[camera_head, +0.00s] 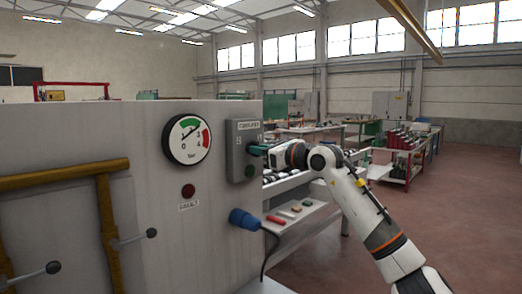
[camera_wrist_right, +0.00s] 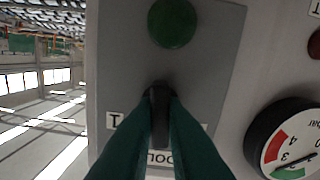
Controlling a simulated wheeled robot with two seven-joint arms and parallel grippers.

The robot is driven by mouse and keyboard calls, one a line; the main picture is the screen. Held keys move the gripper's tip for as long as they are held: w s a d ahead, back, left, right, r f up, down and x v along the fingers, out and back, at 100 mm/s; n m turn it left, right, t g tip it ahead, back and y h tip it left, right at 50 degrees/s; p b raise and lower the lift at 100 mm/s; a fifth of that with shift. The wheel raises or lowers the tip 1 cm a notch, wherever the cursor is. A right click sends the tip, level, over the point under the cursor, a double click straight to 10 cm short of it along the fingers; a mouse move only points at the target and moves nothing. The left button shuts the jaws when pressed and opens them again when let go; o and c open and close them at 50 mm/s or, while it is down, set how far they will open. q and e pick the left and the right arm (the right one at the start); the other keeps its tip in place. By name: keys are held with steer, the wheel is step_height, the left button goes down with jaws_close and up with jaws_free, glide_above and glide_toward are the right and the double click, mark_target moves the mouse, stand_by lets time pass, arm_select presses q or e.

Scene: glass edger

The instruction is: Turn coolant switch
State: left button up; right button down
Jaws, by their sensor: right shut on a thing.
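The grey coolant switch box (camera_head: 238,132) is mounted on the machine's panel, to the right of the pressure gauge. In the right wrist view its face (camera_wrist_right: 120,60) carries a black knob (camera_wrist_right: 160,118), with position marks on both sides and a partly covered label. My right gripper (camera_head: 256,149) reaches the box from the right. In the wrist view its green fingers (camera_wrist_right: 160,128) are shut on the knob, one on each side. The knob appears roughly upright in that view. In the head view the gripper mostly hides it. My left gripper is not in view.
A round green button (camera_wrist_right: 172,22) is on the same box. The pressure gauge (camera_head: 187,139), a dark red lamp (camera_head: 188,191) and a blue plug with cable (camera_head: 243,219) are nearby. Brown pipes (camera_head: 65,176) with lever handles are at left. A shelf (camera_head: 295,213) with small tools stands behind.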

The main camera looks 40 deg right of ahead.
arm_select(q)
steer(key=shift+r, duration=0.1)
arm_select(e)
steer(key=m, duration=0.9)
steer(key=shift+m, duration=0.4)
steer(key=c, duration=1.5)
jaws_free()
